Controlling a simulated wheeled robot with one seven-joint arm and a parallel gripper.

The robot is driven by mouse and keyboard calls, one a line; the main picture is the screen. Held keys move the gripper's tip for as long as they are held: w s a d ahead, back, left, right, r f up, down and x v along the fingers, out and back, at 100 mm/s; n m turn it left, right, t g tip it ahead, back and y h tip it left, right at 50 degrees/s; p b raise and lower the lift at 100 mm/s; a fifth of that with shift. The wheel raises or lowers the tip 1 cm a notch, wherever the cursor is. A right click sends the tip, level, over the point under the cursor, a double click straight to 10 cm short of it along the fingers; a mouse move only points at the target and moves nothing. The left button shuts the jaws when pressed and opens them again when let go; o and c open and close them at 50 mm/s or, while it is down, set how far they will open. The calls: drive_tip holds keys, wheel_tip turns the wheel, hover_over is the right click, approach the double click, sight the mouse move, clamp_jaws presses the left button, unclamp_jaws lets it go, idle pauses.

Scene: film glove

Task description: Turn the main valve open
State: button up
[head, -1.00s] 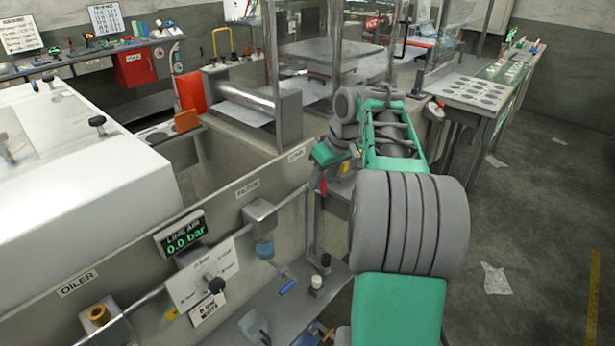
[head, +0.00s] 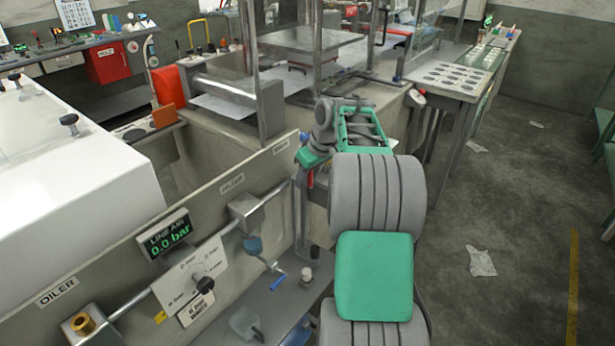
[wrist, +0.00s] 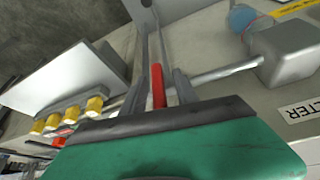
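A red lever (head: 310,178), which looks like the main valve's handle, shows just below my gripper at the right end of the pipe panel. In the wrist view the red lever (wrist: 157,86) stands between the two grey fingers of my gripper (wrist: 158,88). Gaps show on both sides of it, so the fingers look open and not closed on it. The valve body is hidden. In the head view the green gripper housing (head: 312,157) hides the fingertips. The line air display (head: 166,235) reads 0.0 bar.
The grey filter box (head: 246,212) sits on the pipe and also shows close by in the wrist view (wrist: 285,50). A dial plate (head: 192,276) and a brass oiler fitting (head: 83,324) are further left. Several yellow-capped parts (wrist: 70,114) lie left of the fingers. Floor at right is mostly clear.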

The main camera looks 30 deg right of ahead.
drive_tip(key=shift+c, duration=0.2)
clamp_jaws()
idle(1.1)
